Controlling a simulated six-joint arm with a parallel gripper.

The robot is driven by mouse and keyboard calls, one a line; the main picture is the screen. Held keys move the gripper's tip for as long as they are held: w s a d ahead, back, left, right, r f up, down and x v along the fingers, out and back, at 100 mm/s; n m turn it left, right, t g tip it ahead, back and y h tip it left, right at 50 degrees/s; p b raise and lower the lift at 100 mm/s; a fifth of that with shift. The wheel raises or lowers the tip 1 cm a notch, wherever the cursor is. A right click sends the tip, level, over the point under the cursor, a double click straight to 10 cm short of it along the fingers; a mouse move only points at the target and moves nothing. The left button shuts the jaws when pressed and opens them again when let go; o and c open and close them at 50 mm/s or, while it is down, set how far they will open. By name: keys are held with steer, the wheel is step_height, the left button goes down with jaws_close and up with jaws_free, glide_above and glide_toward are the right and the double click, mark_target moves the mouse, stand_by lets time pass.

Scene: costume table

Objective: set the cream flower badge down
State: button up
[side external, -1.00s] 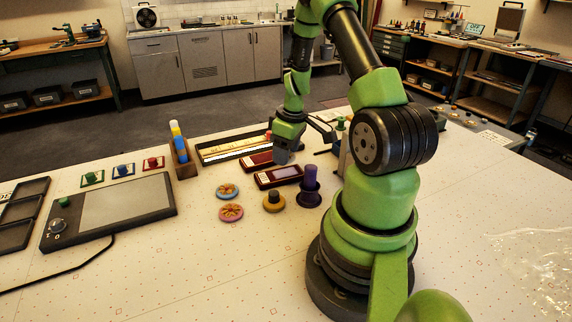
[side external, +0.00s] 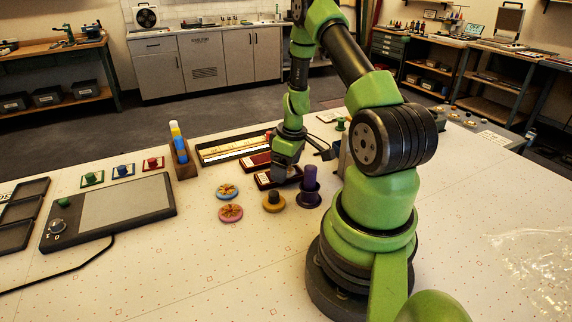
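My gripper (side external: 285,178) points down, low over the nearer dark red case (side external: 263,182), and covers much of it. Its fingertips are too small and dark to tell whether they are open or shut, or whether they hold anything. Two round flower-patterned badges lie flat on the table to the left of my gripper: a blue-rimmed one (side external: 228,191) and a pink-rimmed one (side external: 231,213). No separate plain cream flower badge can be made out.
A purple-handled stamp (side external: 309,185) and a tan round stamp (side external: 274,202) stand close in front of my gripper. A second red case (side external: 257,160) and a black tray (side external: 222,150) lie behind. A drawing tablet (side external: 110,211) is at left. The front table is clear.

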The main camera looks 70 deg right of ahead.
mark_target(292, 169)
step_height(292, 169, up, 12)
steer(key=s+f, duration=0.1)
steer(key=s, duration=0.1)
steer(key=w+a+r+t, duration=0.1)
steer(key=w+a+r, duration=0.3)
steer(key=a+r, duration=0.3)
steer(key=s+a+r+m+t+y, duration=0.1)
steer(key=s+a+r, duration=0.3)
steer(key=a, duration=0.5)
steer(key=s+a+r+m+t+y, duration=0.1)
steer(key=s+a+r+m+t, duration=0.1)
steer(key=a+r, duration=0.5)
steer(key=s+a+t, duration=0.1)
steer(key=s+a, duration=0.1)
steer(key=a, duration=0.1)
steer(key=shift+s+a+r, duration=0.2)
steer(key=shift+s, duration=0.05)
